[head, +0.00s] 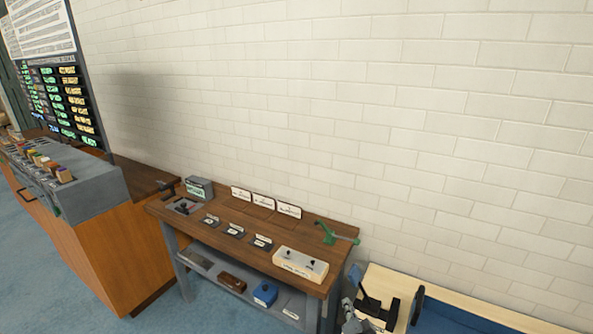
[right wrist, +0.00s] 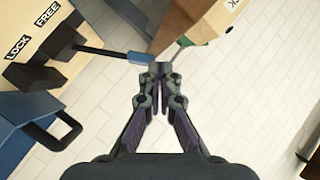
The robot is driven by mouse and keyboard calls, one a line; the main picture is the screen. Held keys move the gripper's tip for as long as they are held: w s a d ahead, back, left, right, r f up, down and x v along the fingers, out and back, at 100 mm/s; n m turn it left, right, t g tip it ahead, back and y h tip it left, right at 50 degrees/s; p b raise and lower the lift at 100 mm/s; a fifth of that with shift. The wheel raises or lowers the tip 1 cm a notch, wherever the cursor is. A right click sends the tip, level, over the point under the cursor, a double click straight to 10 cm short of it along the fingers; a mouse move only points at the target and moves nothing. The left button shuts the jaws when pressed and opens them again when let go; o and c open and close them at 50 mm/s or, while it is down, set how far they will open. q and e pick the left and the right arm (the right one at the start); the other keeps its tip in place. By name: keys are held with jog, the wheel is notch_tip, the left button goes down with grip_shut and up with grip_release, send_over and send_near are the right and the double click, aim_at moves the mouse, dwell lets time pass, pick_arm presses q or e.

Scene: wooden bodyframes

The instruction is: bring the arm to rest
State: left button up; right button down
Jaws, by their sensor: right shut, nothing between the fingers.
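My right gripper (right wrist: 160,75) is shut and empty, its fingertips together in the right wrist view. In the head view, part of my right gripper (head: 350,312) shows at the bottom edge, right of the workbench. A dark lever with a blue end (right wrist: 140,57) lies just left of the fingertips in the wrist view; a small gap seems to separate them, but contact is hard to tell. The lever belongs to a pale wooden panel (right wrist: 62,50) marked LOCK and FREE. My left gripper is in neither view.
A wooden workbench (head: 222,232) with a green-handled tool (head: 335,233), a pale switch box (head: 300,265) and small signs stands against the white brick wall (head: 420,140). A pale wooden unit with a blue panel (head: 450,315) is at the lower right. A grey console (head: 85,190) stands left.

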jog(key=s+d+r+n+g, duration=0.2)
jog(key=s+n+g, duration=0.2)
jog(key=s, duration=0.6)
jog(key=s+d+r+n+g+h, duration=0.1)
jog(key=s+d+r+n+g, duration=0.15)
jog(key=s, duration=0.75)
jog(key=s+d+r+n+g, duration=0.2)
jog(key=s+n+g, duration=0.25)
jog(key=s, duration=0.65)
jog(key=s+d+f+g, duration=0.1)
jog(key=s+f, duration=0.1)
jog(key=f, duration=1.2)
jog(key=s+d+f+g, duration=0.1)
jog(key=d+f, duration=0.1)
jog(key=f, duration=1.2)
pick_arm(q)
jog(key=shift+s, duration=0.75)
pick_arm(e)
jog(key=s+f+g, duration=0.1)
jog(key=s+f, duration=1.4)
jog(key=s, duration=0.3)
jog(key=shift+d+m, duration=0.25)
jog(key=shift+m, duration=0.15)
